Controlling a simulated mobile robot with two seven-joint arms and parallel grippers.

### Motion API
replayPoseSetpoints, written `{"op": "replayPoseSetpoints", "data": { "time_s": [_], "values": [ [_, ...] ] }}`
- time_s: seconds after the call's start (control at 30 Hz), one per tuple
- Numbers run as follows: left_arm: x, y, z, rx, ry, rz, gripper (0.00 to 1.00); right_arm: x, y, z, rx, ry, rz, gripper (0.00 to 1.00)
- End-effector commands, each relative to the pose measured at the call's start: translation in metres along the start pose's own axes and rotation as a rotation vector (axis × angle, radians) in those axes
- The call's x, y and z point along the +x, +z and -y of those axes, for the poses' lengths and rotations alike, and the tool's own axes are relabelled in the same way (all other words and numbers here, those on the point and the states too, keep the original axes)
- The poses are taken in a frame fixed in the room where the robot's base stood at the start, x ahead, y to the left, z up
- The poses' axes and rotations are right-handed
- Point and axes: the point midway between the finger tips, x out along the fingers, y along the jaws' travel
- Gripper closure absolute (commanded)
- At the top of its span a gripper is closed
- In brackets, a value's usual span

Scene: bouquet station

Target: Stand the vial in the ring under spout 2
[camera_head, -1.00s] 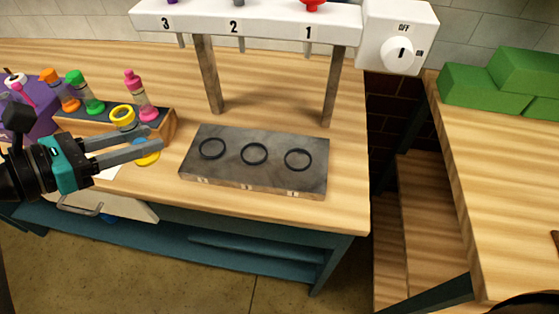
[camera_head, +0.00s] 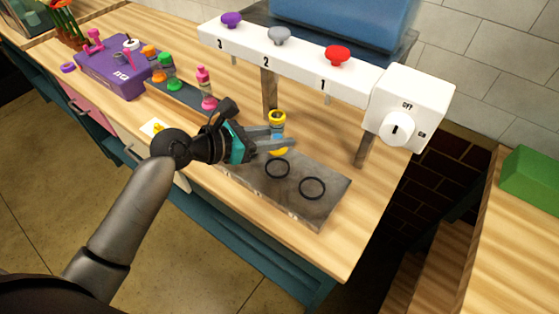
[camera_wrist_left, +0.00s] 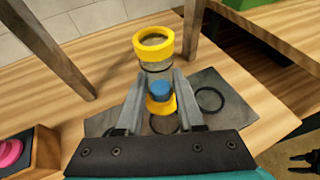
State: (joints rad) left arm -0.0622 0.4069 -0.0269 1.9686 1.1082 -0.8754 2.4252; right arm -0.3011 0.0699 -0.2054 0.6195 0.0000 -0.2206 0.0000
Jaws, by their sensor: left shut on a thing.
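The vial (camera_head: 278,125) is clear with a yellow collar and a yellow base; it looks upright. My left gripper (camera_head: 283,143) is shut on it. The wrist view shows the vial (camera_wrist_left: 153,45) between the fingers (camera_wrist_left: 158,88), with a blue part low down. The grey ring plate (camera_head: 330,207) lies below. The middle ring (camera_head: 277,168) shows just below the vial's base, which seems held above the plate; the gap is unclear. The ring under spout 1 (camera_head: 312,188) is empty. The third ring is hidden behind my gripper. Spout 2 has a grey knob (camera_head: 279,36).
The dispenser beam (camera_head: 300,72) stands on posts above the plate, with a switch box (camera_head: 405,108) at its right end. A rack (camera_head: 180,93) with several coloured vials is at the left, beside a purple device (camera_head: 115,67). A dark gripper-like shape (camera_wrist_left: 305,159) shows in the wrist view.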

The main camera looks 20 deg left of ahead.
Motion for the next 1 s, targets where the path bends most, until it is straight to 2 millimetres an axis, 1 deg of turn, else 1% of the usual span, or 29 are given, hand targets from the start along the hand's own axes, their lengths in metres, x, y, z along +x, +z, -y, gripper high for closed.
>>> {"op": "replayPoseSetpoints", "data": {
  "time_s": [0.03, 0.1, 0.33, 0.53, 0.8, 0.93, 0.97, 1.0],
  "values": [
    [0.005, -0.013, 0.0, -0.003, 0.001, 0.003, 1.0, 0.008, 0.001, -0.003, -0.001, 0.004, 0.001, 0.56],
    [0.009, -0.022, 0.0, -0.002, 0.0, 0.003, 1.0, 0.012, 0.002, -0.004, -0.002, 0.006, 0.001, 0.56],
    [0.016, -0.036, 0.0, -0.001, -0.001, 0.005, 1.0, 0.018, 0.003, -0.008, 0.0, 0.011, 0.001, 0.56],
    [0.026, -0.063, 0.0, -0.002, 0.0, 0.004, 1.0, 0.031, 0.004, -0.01, 0.003, 0.014, 0.001, 0.56],
    [0.026, -0.063, 0.0, 0.0, 0.001, 0.005, 1.0, 0.029, 0.004, -0.01, 0.003, 0.014, 0.0, 0.56],
    [0.028, -0.066, -0.001, 0.0, 0.001, 0.005, 1.0, 0.03, 0.004, -0.01, 0.003, 0.014, 0.0, 0.56],
    [0.028, -0.068, 0.0, 0.0, 0.0, 0.001, 0.6, 0.03, 0.004, -0.01, 0.003, 0.013, 0.0, 0.56],
    [0.028, -0.067, 0.0, 0.0, 0.0, 0.001, 0.56, 0.03, 0.004, -0.01, 0.003, 0.013, 0.0, 0.56]
  ]
}}
